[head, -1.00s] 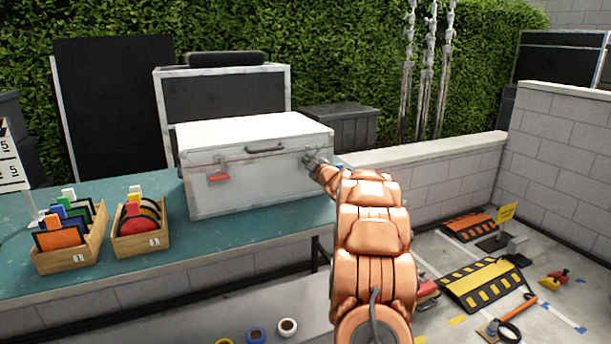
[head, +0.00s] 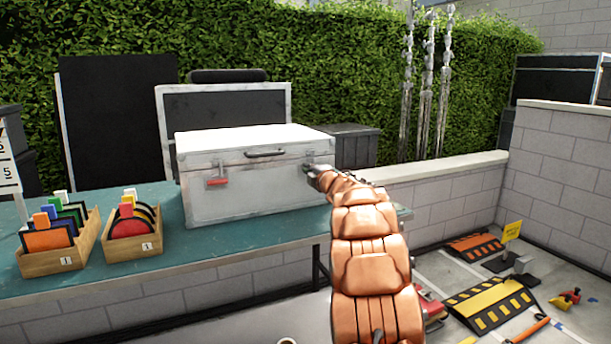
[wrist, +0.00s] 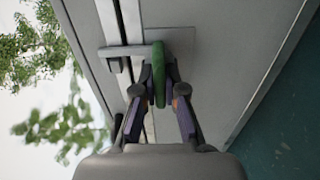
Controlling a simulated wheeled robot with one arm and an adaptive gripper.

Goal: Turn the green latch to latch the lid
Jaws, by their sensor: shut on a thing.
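The silver-white case (head: 255,190) stands on the teal table with its lid down. A red latch (head: 217,182) is on the left of its front. In the wrist view the green latch (wrist: 158,72) lies between the two fingers of my gripper (wrist: 164,92), which is shut on it. A metal bar joined to the latch reaches left across the lid seam (wrist: 128,52). In the head view my gripper (head: 310,170) is at the right part of the case front, and it and my arm hide the green latch.
A low block wall (head: 440,190) runs to the right. Striped ramps (head: 490,305) and tools lie on the floor at right.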

